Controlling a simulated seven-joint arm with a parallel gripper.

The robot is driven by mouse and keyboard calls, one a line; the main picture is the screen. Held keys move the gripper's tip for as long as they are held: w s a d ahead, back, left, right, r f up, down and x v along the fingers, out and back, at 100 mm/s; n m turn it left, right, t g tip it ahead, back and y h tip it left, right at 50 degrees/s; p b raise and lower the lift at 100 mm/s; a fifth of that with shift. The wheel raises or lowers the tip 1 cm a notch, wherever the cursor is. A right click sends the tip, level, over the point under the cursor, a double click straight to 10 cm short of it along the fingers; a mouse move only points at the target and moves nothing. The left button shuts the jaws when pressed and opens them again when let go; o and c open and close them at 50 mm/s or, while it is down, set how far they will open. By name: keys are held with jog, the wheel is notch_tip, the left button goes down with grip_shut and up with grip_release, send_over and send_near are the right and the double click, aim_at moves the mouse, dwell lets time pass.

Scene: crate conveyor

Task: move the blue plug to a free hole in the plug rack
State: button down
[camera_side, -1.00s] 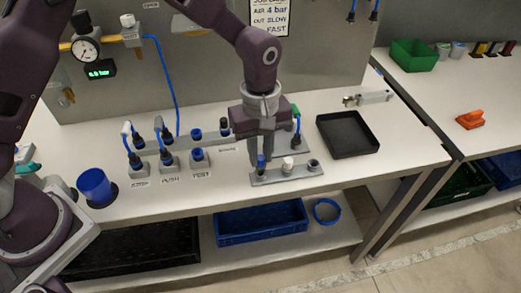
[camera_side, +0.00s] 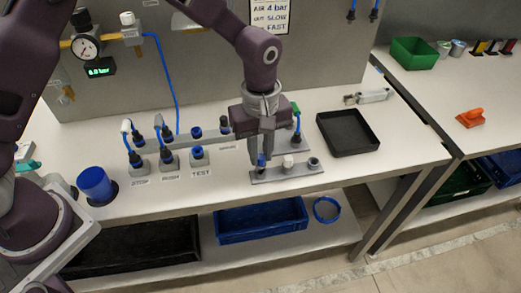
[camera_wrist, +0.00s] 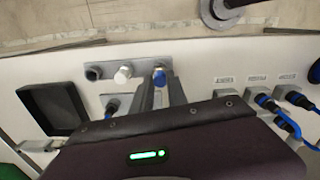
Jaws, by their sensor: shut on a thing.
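The plug rack (camera_side: 287,174) is a grey strip on the bench; it also shows in the wrist view (camera_wrist: 108,67). The blue plug (camera_side: 261,160) is at the rack's left end in the side view, and at its right end in the wrist view (camera_wrist: 159,77). A white plug (camera_side: 288,161) stands in the middle of the rack. My gripper (camera_side: 261,157) points down and is shut on the blue plug. The fingers partly hide the plug, and I cannot tell whether its base is clear of the hole.
A blue cup (camera_side: 95,184) is at the left. A black tray (camera_side: 347,133) lies to the right of the rack. The bench in front of the rack is narrow and clear.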

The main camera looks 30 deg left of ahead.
jog(key=shift+f, duration=0.85)
dwell(0.4)
jog(key=c, duration=1.2)
grip_release()
jog(key=shift+c, duration=0.2)
jog(key=shift+o, duration=0.5)
jog(key=o, duration=0.5)
jog(key=shift+r, duration=0.1)
jog(key=shift+r, duration=2.95)
